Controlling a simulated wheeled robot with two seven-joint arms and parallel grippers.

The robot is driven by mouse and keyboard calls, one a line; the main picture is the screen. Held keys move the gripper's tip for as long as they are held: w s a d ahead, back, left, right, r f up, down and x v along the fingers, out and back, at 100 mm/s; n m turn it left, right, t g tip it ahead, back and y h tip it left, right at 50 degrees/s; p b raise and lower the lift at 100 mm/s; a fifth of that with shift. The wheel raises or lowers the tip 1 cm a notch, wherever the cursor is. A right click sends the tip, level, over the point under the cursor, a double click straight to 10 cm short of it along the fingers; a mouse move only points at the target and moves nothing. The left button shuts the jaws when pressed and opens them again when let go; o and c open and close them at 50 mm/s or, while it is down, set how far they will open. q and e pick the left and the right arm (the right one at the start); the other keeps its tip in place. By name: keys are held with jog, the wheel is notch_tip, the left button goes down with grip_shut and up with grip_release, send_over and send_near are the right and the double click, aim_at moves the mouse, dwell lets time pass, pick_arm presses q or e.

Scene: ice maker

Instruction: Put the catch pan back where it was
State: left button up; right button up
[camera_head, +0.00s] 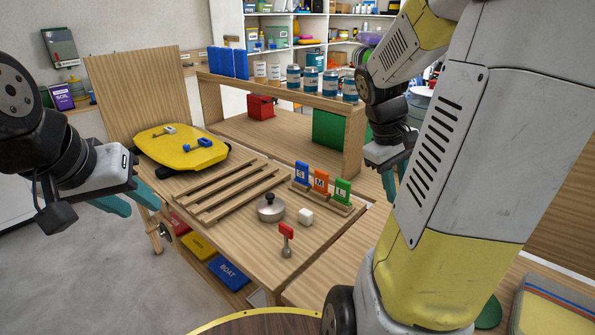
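No thing in view can be told for sure as the catch pan. A small round silver lidded pot (270,207) sits on the wooden workbench (240,235), and a yellow rounded tray-like piece (182,149) lies at the bench's back left. My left gripper (138,205) is at the left, in front of the bench's left edge, with its teal fingers apart and nothing between them. My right gripper (397,186) is over the bench's right side, partly behind my large arm link. Its teal fingers look apart and empty.
Cans (311,80) line a raised shelf behind. Grey floor (125,275) is clear at the lower left.

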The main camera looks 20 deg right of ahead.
jog(key=s+a+r+t+y, duration=0.1)
jog(key=a+r+t+y, duration=0.2)
jog(key=a, duration=0.8)
jog(key=s+a+r+m+t+y, duration=0.1)
jog(key=a+r, duration=0.4)
jog(key=a, duration=0.5)
jog(key=s+t+y, duration=0.1)
jog(key=t, duration=0.1)
jog(key=shift+s+a+m+t+y, duration=0.3)
jog(key=shift+a+t+y, duration=0.1)
